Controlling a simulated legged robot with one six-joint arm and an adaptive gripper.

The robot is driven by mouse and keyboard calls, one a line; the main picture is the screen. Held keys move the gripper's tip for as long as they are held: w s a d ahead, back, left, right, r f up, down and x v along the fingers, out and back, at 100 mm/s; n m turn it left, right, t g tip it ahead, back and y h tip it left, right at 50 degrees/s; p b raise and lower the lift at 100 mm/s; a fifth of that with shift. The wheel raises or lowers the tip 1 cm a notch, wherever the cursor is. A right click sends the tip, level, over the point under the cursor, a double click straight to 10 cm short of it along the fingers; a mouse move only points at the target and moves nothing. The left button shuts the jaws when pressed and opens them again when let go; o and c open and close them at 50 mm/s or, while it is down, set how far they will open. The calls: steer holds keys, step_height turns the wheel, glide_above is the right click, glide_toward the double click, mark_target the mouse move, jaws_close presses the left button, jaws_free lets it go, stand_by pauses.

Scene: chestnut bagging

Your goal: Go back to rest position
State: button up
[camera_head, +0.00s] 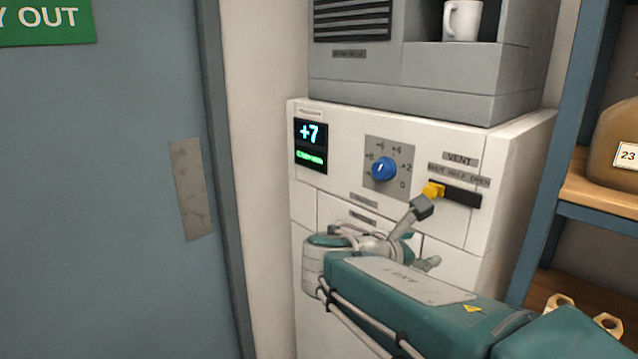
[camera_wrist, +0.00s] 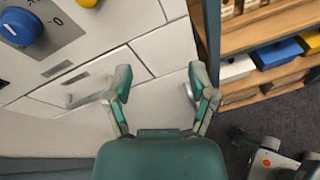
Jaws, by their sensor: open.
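My gripper (camera_head: 426,235) is open and empty in front of the white panel (camera_head: 345,185). In the wrist view my gripper (camera_wrist: 160,80) has its two fingers spread wide, with only panel and floor beyond them. In the head view one fingertip appears just below a yellow slider (camera_head: 434,189); in the wrist view the slider (camera_wrist: 87,3) is at the top edge, apart from the fingers. The slider is at the left end of the black vent slot (camera_head: 462,196). A blue knob (camera_head: 383,169) is to its left; it also shows in the wrist view (camera_wrist: 20,25).
A display (camera_head: 310,133) reads +7. A grey unit (camera_head: 415,85) with a white mug (camera_head: 462,20) sits above the panel. A blue-framed shelf (camera_head: 590,205) holding a brown container (camera_head: 617,145) stands at right. A blue-grey door (camera_head: 100,200) is at left.

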steer(key=s+a+f+m+g+y, duration=0.1)
steer(key=s+a+f+m+y, duration=0.1)
steer(key=s+f+m+y, duration=0.4)
steer(key=s+a+f+m+g+y, duration=0.1)
steer(key=s+a+f+m+y, duration=0.2)
steer(key=s+m, duration=0.9)
step_height(320, 180, down, 4)
steer(key=m+y, duration=0.3)
steer(key=shift+s, duration=0.3)
